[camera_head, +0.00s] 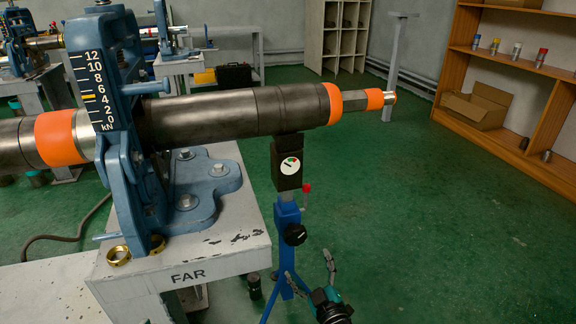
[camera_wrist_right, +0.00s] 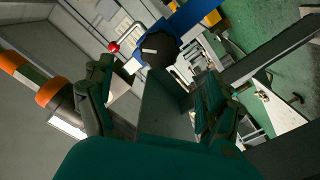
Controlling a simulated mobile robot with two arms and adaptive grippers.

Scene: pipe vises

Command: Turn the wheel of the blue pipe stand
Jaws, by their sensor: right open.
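The blue pipe stand (camera_head: 288,216) stands upright just right of the table, under the dark pipe. Its wheel is a black round knob (camera_head: 295,234) on the near side of the post. In the right wrist view the black knob (camera_wrist_right: 157,52) appears ahead, between the lines of my fingers, with the blue post (camera_wrist_right: 205,12) behind it. My right gripper (camera_head: 328,270) is below and right of the knob in the head view, open and empty. Its teal fingers (camera_wrist_right: 157,75) stand apart, and a gap to the knob seems to remain. My left gripper is not in view.
A black gauge block (camera_head: 287,166) and a red-tipped lever (camera_head: 306,189) sit above the knob. The dark pipe (camera_head: 220,112) with orange bands runs overhead. The table marked FAR (camera_head: 225,250) is close on the left. Green floor (camera_head: 440,220) is free on the right.

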